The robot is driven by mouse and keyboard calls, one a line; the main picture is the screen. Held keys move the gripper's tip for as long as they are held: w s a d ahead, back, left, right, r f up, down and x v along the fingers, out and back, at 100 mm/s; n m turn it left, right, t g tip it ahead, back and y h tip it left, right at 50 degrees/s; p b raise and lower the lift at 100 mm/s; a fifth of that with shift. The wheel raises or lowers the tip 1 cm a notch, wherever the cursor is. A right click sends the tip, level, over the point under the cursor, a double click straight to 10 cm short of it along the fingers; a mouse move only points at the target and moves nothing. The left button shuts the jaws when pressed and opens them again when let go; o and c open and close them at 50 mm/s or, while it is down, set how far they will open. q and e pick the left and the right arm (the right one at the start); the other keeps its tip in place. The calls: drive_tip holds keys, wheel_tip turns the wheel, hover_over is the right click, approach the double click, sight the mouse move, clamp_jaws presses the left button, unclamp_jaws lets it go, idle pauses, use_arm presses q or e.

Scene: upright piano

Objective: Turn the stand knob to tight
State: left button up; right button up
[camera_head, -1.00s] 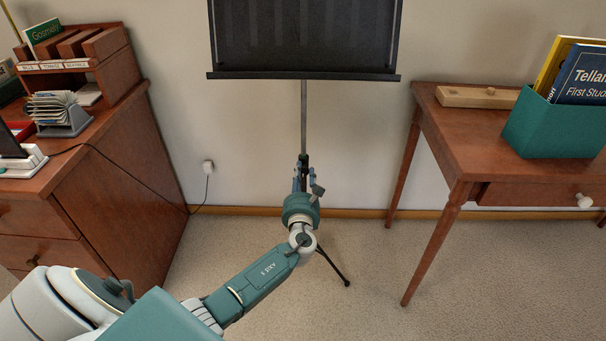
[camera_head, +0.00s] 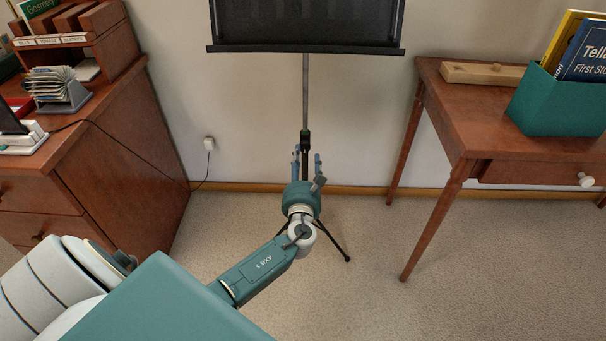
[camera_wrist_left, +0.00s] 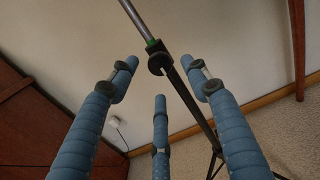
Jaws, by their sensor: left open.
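The black music stand (camera_head: 306,48) stands against the wall, with a thin silver pole (camera_head: 305,95) going down into a black lower tube. In the left wrist view the dark round stand knob (camera_wrist_left: 158,62) sits at the joint of pole and tube, just below a green ring (camera_wrist_left: 152,43). My left gripper (camera_head: 307,160) is open and empty in front of the lower tube. In the left wrist view its three blue fingers (camera_wrist_left: 160,78) are spread, with the knob between the two upper fingertips in the picture and no contact visible. My right gripper is not in view.
A wooden cabinet (camera_head: 125,150) stands at left and a wooden table (camera_head: 460,115) with a green book box (camera_head: 550,105) at right. A stand leg (camera_head: 335,242) spreads on the carpet. A socket (camera_head: 209,143) with a cable is on the wall.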

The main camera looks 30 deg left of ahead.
use_arm(q)
drive_tip(key=v, duration=0.7)
drive_tip(key=shift+s, duration=0.2)
